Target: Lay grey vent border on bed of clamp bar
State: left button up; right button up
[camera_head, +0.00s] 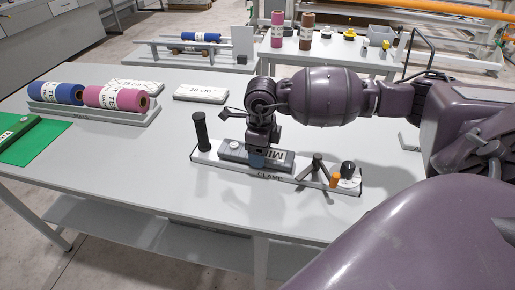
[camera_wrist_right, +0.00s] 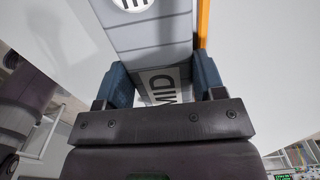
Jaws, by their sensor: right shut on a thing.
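The grey vent border (camera_head: 233,154) is a long grey piece with a white label reading partly "MID". It lies lengthwise along the clamp bar (camera_head: 211,161), a pale bar marked "CLAMP" on the near table; I cannot tell whether it rests fully on the bed. My right gripper (camera_head: 262,158) comes down over its middle and is shut on it. In the right wrist view, the blue fingertips (camera_wrist_right: 163,78) stand on either side of the grey border (camera_wrist_right: 150,48), with the label between them. My left gripper is not in view.
A black upright handle (camera_head: 201,131) stands at the bar's left end. A black tripod-like lever (camera_head: 316,164), orange knob (camera_head: 335,181) and black knob (camera_head: 348,170) are at its right. A rack (camera_head: 92,112) holds blue and pink rolls.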

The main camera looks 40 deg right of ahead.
jog(key=shift+s+d+f, duration=0.1)
jog(key=shift+s+f, duration=0.1)
jog(key=shift+f, duration=0.1)
jog(key=o, duration=1)
jog(key=shift+s, duration=0.1)
jog(key=shift+d+r, duration=0.1)
jog(key=shift+r, duration=0.4)
notch_tip(320, 180, up, 10)
jog(key=p, duration=0.1)
jog(key=shift+r, duration=0.2)
